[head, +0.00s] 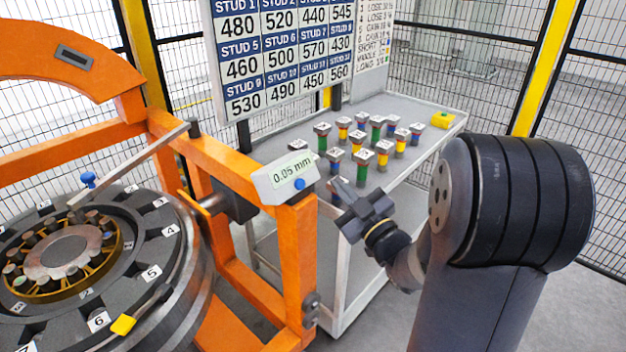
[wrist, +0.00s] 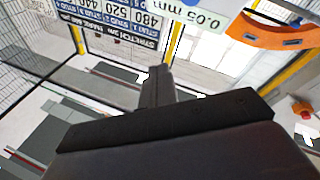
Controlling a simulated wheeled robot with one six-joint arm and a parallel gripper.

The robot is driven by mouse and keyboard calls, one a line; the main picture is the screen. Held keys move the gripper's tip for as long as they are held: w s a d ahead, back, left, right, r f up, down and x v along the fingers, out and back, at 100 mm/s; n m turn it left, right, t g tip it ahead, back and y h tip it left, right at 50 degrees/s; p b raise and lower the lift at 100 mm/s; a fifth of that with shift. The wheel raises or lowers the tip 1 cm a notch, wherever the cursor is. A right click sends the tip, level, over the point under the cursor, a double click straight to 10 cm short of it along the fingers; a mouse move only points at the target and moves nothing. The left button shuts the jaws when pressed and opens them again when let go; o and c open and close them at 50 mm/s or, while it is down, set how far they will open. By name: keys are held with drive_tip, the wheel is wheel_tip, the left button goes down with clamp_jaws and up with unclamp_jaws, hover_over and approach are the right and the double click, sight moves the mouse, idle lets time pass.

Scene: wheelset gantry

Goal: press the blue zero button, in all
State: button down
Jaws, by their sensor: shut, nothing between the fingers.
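The blue zero button (head: 299,184) is a small round button on the front of a white gauge box (head: 268,191) whose display reads 0.05 mm. The box sits on the orange gantry frame. My gripper (head: 338,185) is shut and empty, to the right of the button in the head view, with its fingers toward the box. In the wrist view my gripper's fingers (wrist: 160,72) show below the upside-down gauge box (wrist: 190,20). I see no contact between fingers and button.
A white cart (head: 415,170) with several coloured studs (head: 383,150) and a yellow block (head: 443,120) stands behind my gripper. The orange gantry frame (head: 305,260) and round wheelset (head: 90,250) are at left.

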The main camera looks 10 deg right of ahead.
sight(300, 184)
drive_tip(key=shift+d+r+y, duration=0.1)
drive_tip(key=shift+y, duration=0.2)
drive_tip(key=shift+w, duration=0.1)
drive_tip(key=w+a+f+b, duration=0.2)
drive_tip(key=w+a+f, duration=0.2)
drive_tip(key=w, duration=0.2)
drive_tip(key=shift+a+b, duration=0.3)
drive_tip(key=shift+b, duration=0.1)
drive_tip(key=shift+w+f, duration=0.1)
drive_tip(key=shift+w+a+f+b, duration=0.45)
drive_tip(key=shift+w+b, duration=0.2)
drive_tip(key=shift+b, duration=0.55)
idle(2.4)
drive_tip(key=shift+r, duration=0.1)
drive_tip(key=shift+s+d+r, duration=0.35)
drive_tip(key=shift+s+d, duration=0.1)
drive_tip(key=shift+s, duration=0.2)
